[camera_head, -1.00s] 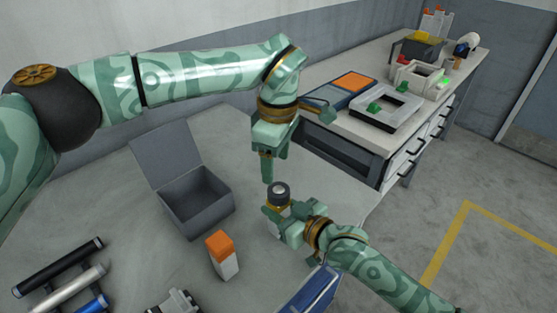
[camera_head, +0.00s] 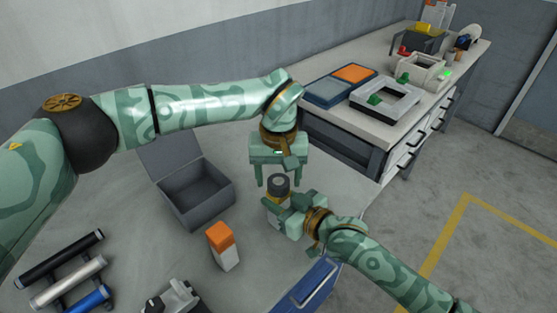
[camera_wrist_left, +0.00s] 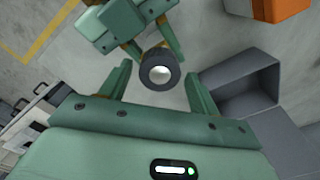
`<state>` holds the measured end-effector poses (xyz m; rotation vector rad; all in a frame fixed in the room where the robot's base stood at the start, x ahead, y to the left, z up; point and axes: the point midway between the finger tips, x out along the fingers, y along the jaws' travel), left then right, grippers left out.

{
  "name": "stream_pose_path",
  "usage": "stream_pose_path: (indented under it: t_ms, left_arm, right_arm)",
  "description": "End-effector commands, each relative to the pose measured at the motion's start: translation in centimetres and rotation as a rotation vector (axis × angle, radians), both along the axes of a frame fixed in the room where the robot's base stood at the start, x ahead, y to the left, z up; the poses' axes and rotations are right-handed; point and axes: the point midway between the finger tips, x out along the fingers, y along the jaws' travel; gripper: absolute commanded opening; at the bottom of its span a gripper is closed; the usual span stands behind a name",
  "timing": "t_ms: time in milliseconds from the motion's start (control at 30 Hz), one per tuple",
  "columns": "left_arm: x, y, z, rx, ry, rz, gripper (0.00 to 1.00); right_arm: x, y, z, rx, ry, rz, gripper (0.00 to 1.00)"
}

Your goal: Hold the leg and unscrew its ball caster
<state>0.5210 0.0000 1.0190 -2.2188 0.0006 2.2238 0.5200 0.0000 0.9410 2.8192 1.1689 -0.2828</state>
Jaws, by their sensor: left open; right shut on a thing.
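The ball caster (camera_head: 278,184) is a dark ring with a pale ball, facing up on top of the leg. The leg (camera_head: 272,210) stands upright and is mostly hidden by my right gripper (camera_head: 280,206), which is shut on it. My left gripper (camera_head: 274,184) points down just above, open, its fingers on either side of the caster. In the left wrist view the caster (camera_wrist_left: 160,70) lies between and slightly beyond the open fingertips (camera_wrist_left: 158,78), with no clear contact. My right gripper (camera_wrist_left: 125,30) shows behind the caster there.
An open grey box (camera_head: 200,195) stands left of the leg, and an orange-topped white block (camera_head: 222,246) in front of it. Dark, silver and blue tubes (camera_head: 65,275) lie at lower left. A blue case (camera_head: 308,288) is at the front. A workbench (camera_head: 345,128) stands behind.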

Motion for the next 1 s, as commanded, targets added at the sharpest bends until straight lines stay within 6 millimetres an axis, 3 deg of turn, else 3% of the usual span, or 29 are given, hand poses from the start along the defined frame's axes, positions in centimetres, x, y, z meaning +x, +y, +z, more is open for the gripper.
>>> stream_pose_path:
  t_ms: [133,400,567,733,867,1000]
  left_arm:
    - [-0.03,-0.01,-1.18,0.0,0.0,0.0,0.62]
    - [-0.02,-0.01,-1.34,0.001,-0.001,0.0,0.62]
    - [-0.02,0.0,-1.33,0.001,-0.001,0.001,0.2]
    - [-0.01,0.01,-1.31,0.001,-0.001,0.031,0.17]
    - [0.0,0.02,-1.24,0.002,-0.001,0.258,0.17]
    - [0.0,0.03,-1.2,0.002,-0.002,0.693,0.17]
  right_arm:
    - [0.0,-0.01,-0.02,-0.001,0.001,0.0,0.0]
    - [0.0,0.0,-0.02,-0.001,0.001,0.0,0.0]
    - [0.0,-0.01,-0.02,-0.001,0.001,0.0,0.0]
    - [0.0,-0.01,-0.02,-0.001,0.001,0.0,0.0]
    - [0.01,-0.02,-0.02,-0.001,0.001,0.0,0.0]
    - [0.01,-0.02,-0.02,-0.001,0.001,0.0,0.0]
